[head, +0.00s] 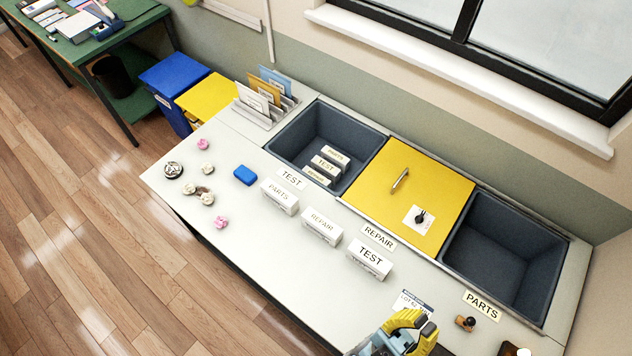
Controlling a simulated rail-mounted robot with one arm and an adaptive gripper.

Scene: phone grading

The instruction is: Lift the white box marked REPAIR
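The white box marked REPAIR (322,226) stands on the pale worktop in the middle of a short row. The white box marked PARTS (280,198) is up and left of it. The white box marked TEST (369,259) is down and right of it. Gaps separate the three. Another white box (317,176), whose small lettering seems to read REPAIR, is in the left dark bin with boxes marked TEST (326,165) and PARTS (336,156).
The left bin (372,146) is open. A yellow lid (408,190) with a handle covers the middle. The right bin (505,250) is empty. A REPAIR label (378,237) lies behind the row. A yellow and blue-grey object (405,330) is cut off at the bottom edge.

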